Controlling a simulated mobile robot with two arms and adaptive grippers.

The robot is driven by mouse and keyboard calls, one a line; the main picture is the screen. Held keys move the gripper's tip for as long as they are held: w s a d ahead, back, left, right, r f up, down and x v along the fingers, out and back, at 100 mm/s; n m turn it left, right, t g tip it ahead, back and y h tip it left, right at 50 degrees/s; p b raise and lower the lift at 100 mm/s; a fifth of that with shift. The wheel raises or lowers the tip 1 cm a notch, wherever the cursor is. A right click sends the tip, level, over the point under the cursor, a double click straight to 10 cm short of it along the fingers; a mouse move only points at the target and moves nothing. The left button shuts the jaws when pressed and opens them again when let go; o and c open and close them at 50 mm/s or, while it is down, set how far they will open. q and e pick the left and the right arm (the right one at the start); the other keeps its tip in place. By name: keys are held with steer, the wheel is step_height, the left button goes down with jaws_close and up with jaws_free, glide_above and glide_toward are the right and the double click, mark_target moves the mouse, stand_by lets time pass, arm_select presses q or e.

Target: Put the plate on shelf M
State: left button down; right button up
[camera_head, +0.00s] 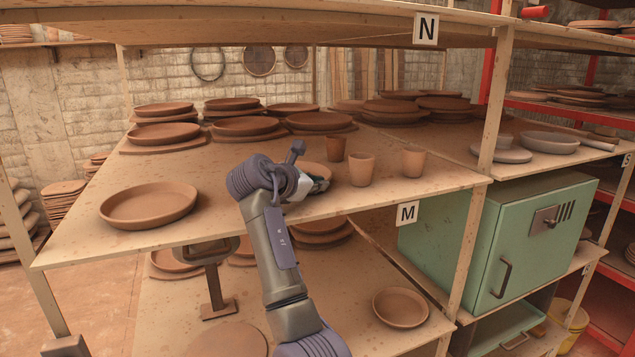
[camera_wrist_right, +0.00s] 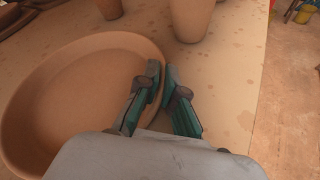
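A brown clay plate (camera_wrist_right: 70,95) lies at the left in the right wrist view. In the head view, the plate (camera_head: 314,170) is partly hidden behind my right gripper (camera_head: 318,183). The plate is at shelf M (camera_head: 250,190), low over or on its board; I cannot tell if it touches. In the right wrist view, my right gripper (camera_wrist_right: 160,76) has one finger inside the plate's rim and one outside. The fingertips are close together, shut on the rim. The label M (camera_head: 407,213) is on the shelf's front edge.
Three clay cups (camera_head: 361,169) stand just right of the plate. A wide dish (camera_head: 149,206) sits at the shelf's front left. Stacked plates (camera_head: 246,127) fill the back. Shelf N (camera_head: 350,22) is overhead. The shelf front between dish and gripper is bare.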

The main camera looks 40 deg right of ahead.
steer(key=o, duration=0.4)
steer(key=shift+c, duration=0.2)
steer(key=b+v, duration=0.5)
steer(key=v, duration=0.6)
steer(key=shift+b, duration=0.35)
steer(key=shift+s+a+r, duration=0.2)
steer(key=shift+a+r, duration=0.1)
steer(key=shift+a, duration=0.15)
